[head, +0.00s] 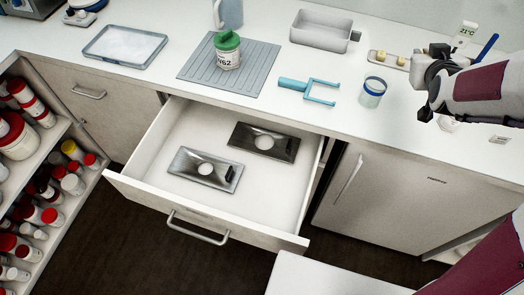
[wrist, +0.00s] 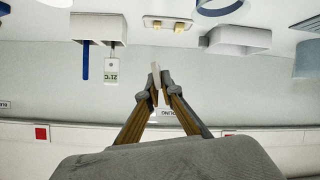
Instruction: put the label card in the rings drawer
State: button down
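The drawer (head: 283,198) under the counter is pulled open. My gripper (head: 424,112) is above the counter at the right, well apart from the drawer. In the wrist view its fingers (wrist: 157,88) are closed around a thin pale piece (wrist: 155,68), seen nearly edge-on, which looks like the label card. Its face cannot be read, and I cannot make it out in the head view.
On the counter stand a green-lidded jar (head: 228,50) on a grey mat (head: 262,67), a blue fork-shaped tool (head: 308,90), a blue-rimmed glass jar (head: 372,93), a metal pan (head: 322,30) and a tray (head: 125,46). Shelves of bottles (head: 35,190) stand at left.

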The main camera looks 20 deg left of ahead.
jog(key=s+a+r+n+g+y, duration=0.25)
jog(key=s+a+n+y, duration=0.3)
jog(key=a, duration=0.55)
jog(key=s+a+r+n+g+y, duration=0.1)
jog(key=s+a+n+g+y, duration=0.3)
jog(key=s+a, duration=0.5)
jog(key=s+a+f+n+g+y, duration=0.1)
jog(key=s+a+f+n+g, duration=0.15)
jog(key=s, duration=0.55)
jog(key=s+a+f+n+g+y, duration=0.1)
jog(key=s+a+n+g+y, duration=0.2)
jog(key=s, duration=0.4)
notch_tip(320, 180, down, 17)
jog(key=a+h, duration=0.1)
jog(key=shift+s+f+g, duration=0.2)
jog(key=shift+s+g, duration=0.05)
jog(key=shift+g, duration=0.05)
jog(key=shift+f, duration=0.15)
jog(key=shift+f, duration=2.75)
jog(key=shift+f, duration=0.1)
